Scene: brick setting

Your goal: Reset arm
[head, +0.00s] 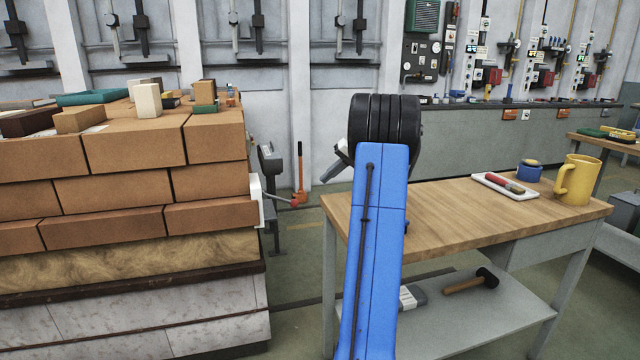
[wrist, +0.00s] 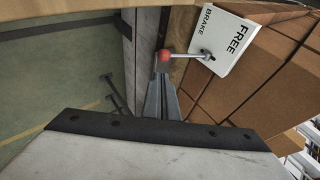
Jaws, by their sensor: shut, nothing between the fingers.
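My gripper (head: 332,173) shows in the head view as a small grey piece left of the black wrist, mostly hidden behind my blue arm. In the wrist view its grey fingers (wrist: 161,98) are shut and empty. Their tips line up with the red knob (wrist: 165,56) of a lever; I cannot tell whether they touch it. In the head view the knob (head: 293,202) appears below and left of the gripper, apart from it. The lever runs to a white plate (wrist: 230,38) marked FREE and BRAKE, fixed to the side of the brick stack.
The brick stack (head: 135,146) stands at left, with small blocks on top. Floor shows between stack and bench.

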